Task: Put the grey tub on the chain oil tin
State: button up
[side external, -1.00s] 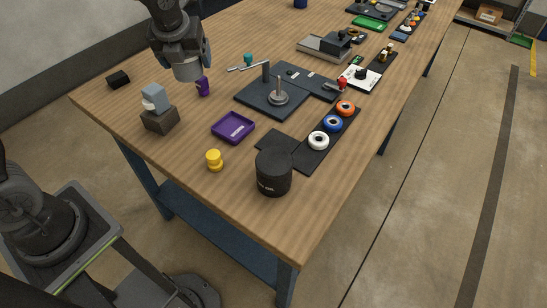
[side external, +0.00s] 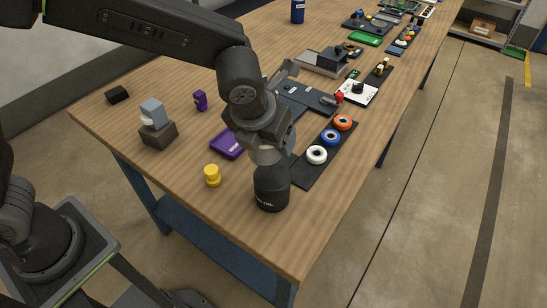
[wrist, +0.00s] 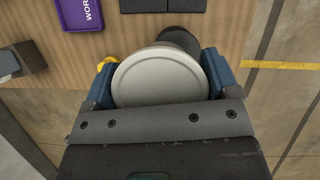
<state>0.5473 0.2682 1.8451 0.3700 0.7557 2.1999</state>
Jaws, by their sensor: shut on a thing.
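The grey tub (wrist: 160,78) is between the blue fingertips of my gripper (wrist: 158,84) in the wrist view, its pale round face toward the camera. My gripper (side external: 268,146) is shut on it. In the side view the tub (side external: 266,156) is partly hidden by my gripper, directly above the black chain oil tin (side external: 271,190). The tin stands upright near the table's front corner, its top largely covered. In the wrist view part of the dark tin (wrist: 180,39) shows beyond the tub, up and right. I cannot tell whether tub and tin touch.
A yellow knobbed piece (side external: 212,176) stands left of the tin. A purple tray (side external: 226,146) lies behind it, partly covered by my arm. A black strip with white (side external: 316,155), blue and orange rings lies to the right. A grey-topped block (side external: 157,134) stands further left.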

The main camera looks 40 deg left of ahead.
aim_at(274, 173)
jog(key=shift+d+f, duration=0.45)
jog(key=shift+d, duration=0.4)
jog(key=shift+f, duration=2.05)
jog(key=shift+f, duration=0.15)
jog(key=o, duration=0.8)
jog(key=shift+o, duration=0.2)
